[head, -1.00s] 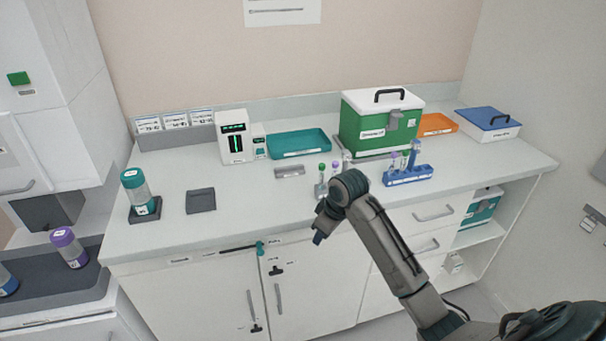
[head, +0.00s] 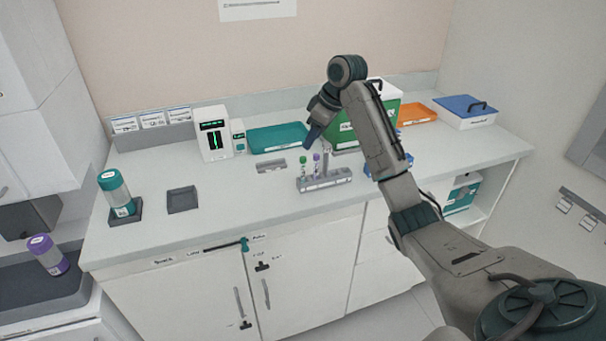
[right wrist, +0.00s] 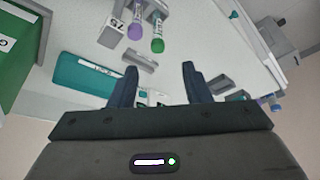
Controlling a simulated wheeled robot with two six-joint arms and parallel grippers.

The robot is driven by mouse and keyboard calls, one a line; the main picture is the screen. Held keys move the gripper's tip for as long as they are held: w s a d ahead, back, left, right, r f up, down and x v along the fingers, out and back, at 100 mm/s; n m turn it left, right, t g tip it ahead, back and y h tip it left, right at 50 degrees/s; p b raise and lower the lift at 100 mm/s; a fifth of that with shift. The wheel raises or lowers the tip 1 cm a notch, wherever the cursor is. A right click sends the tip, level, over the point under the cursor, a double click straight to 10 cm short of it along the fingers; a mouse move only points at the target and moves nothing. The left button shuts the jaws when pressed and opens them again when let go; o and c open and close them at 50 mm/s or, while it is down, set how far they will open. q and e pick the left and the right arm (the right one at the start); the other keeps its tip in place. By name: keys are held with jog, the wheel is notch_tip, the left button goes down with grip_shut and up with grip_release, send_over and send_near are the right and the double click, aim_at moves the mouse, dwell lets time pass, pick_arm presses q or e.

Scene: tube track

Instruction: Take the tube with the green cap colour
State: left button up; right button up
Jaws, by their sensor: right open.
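The tube with the green cap (head: 303,162) stands in a grey rack (head: 340,179) on the counter, left of a tube with a purple cap (head: 316,160). In the right wrist view the green-capped tube (right wrist: 157,38) and the purple-capped tube (right wrist: 136,28) show side by side beyond the fingers. My right gripper (head: 312,138) is above and behind the rack, apart from the tubes. In the right wrist view its fingers (right wrist: 160,82) are spread with nothing between them. My left gripper is out of view.
My right arm partly hides a blue rack (head: 404,160) and a green box (head: 345,137). A teal tray (head: 278,138), a small grey block (head: 271,166) and a white device (head: 212,136) stand behind. A teal-capped jar (head: 115,190) and a dark pad (head: 182,199) are left; counter between is clear.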

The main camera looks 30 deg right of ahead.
aim_at(304, 158)
jog(key=x, duration=0.4)
jog(key=shift+f, duration=0.1)
jog(key=p+x, duration=0.2)
jog(key=x, duration=0.3)
jog(key=shift+s+d+p, duration=0.1)
jog(key=shift+d+p, duration=0.05)
jog(key=shift+p, duration=0.15)
jog(key=shift+f, duration=0.35)
jog(key=c, duration=0.8)
